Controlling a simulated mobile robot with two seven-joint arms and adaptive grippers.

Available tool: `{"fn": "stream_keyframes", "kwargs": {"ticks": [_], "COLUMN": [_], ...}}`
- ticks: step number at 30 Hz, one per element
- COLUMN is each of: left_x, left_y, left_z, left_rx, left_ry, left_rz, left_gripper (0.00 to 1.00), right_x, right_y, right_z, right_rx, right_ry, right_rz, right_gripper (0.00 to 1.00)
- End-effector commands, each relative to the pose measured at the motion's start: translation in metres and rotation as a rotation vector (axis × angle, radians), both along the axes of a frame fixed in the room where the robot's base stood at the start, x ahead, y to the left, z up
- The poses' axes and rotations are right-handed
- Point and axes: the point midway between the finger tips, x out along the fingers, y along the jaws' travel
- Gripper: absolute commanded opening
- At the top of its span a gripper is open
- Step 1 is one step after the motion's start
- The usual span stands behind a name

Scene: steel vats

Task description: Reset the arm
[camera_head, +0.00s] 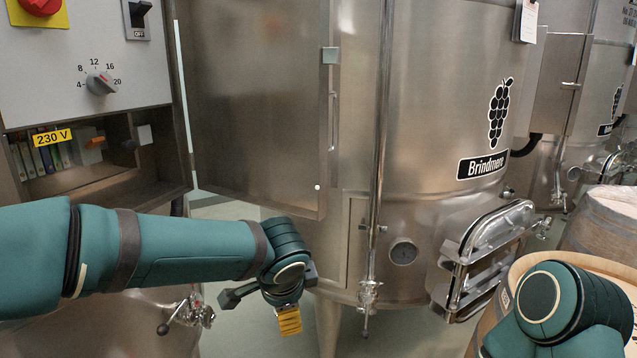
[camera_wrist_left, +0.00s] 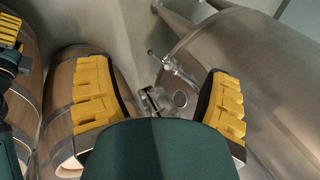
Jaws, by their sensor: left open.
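My left arm (camera_head: 185,248) reaches in from the left in the head view, in front of the open cabinet door. Its gripper (camera_head: 289,320) points down below the wrist, and one yellow pad shows there. In the left wrist view my left gripper (camera_wrist_left: 158,78) is open, with its two yellow pads wide apart and nothing between them. My right arm (camera_head: 560,305) shows only as a teal joint at the lower right of the head view. A yellow pad of my right gripper (camera_wrist_left: 9,28) shows at the left edge of the wrist view; the rest is cut off.
A control panel (camera_head: 75,65) with a dial (camera_head: 100,83) and an open compartment stands at the left. The door (camera_head: 255,110) stands before a steel vat (camera_head: 440,110). The vat's hatch (camera_head: 487,250) sticks out at the right. Wooden barrels (camera_head: 605,225) stand at the right.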

Motion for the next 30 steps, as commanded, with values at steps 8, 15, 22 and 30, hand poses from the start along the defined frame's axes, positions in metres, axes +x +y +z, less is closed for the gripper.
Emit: {"fn": "stream_keyframes", "kwargs": {"ticks": [8, 15, 22, 30], "left_x": [-0.049, -0.116, -0.163, -0.174], "left_y": [-0.019, -0.007, 0.029, 0.040], "left_z": [-0.195, -0.344, -0.418, -0.430], "left_rx": [-0.398, -0.720, -0.795, -0.795], "left_ry": [0.352, 0.543, 0.513, 0.482], "left_rz": [0.231, 0.767, 1.203, 1.302], "left_gripper": [0.79, 0.79, 0.79, 0.79], "right_x": [-0.002, -0.003, -0.004, -0.003], "right_y": [0.000, 0.001, 0.002, 0.002], "right_z": [-0.029, -0.056, -0.070, -0.071], "right_rx": [-0.003, -0.006, -0.007, -0.008], "right_ry": [0.005, 0.008, 0.010, 0.010], "right_rz": [0.000, 0.001, 0.001, 0.002], "right_gripper": [0.70, 0.70, 0.70, 0.70]}}
